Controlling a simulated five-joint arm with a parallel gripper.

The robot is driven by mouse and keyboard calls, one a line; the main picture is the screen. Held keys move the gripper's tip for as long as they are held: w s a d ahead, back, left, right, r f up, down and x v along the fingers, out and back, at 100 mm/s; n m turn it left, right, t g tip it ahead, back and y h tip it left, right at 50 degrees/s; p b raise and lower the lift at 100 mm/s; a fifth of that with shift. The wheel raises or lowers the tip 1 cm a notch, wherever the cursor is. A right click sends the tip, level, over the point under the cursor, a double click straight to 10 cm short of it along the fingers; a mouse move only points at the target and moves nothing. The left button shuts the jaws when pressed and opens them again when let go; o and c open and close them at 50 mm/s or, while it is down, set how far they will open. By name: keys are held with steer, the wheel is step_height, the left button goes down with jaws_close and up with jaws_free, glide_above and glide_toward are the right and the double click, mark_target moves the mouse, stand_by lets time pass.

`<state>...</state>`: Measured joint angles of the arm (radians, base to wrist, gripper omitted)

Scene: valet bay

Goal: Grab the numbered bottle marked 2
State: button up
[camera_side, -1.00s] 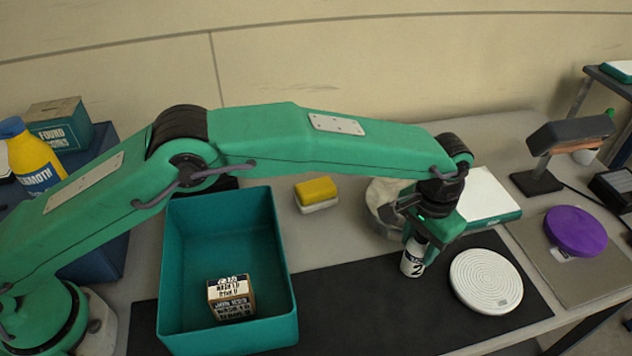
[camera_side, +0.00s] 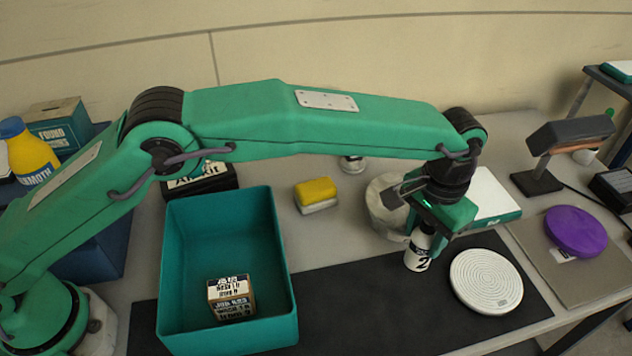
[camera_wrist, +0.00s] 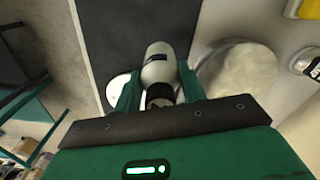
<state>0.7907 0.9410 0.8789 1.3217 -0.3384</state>
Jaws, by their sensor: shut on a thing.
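The white bottle marked 2 (camera_side: 419,251) is in my gripper (camera_side: 428,226), above or at the right part of the black mat (camera_side: 370,300). Its black "2" faces the side camera, and its upper part is hidden by the jaws. In the wrist view the bottle (camera_wrist: 160,68) lies between the two green fingers of my gripper (camera_wrist: 158,90), which are shut on it. I cannot tell for sure whether its base is clear of the mat.
A round white ribbed disc (camera_side: 486,280) lies close right of the bottle. A pale round thing (camera_side: 388,206) stands just behind. A teal bin (camera_side: 228,200) holding a labelled box (camera_side: 231,298) is at left. A yellow-and-white sponge (camera_side: 317,194) and purple disc (camera_side: 575,231) lie farther off.

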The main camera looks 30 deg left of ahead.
steer(key=s+d+r, duration=0.2)
steer(key=s+r, duration=0.3)
steer(key=s, duration=0.4)
steer(key=shift+s+d+r, duration=0.15)
steer(key=shift+d+r, duration=0.1)
steer(key=shift+r, duration=0.15)
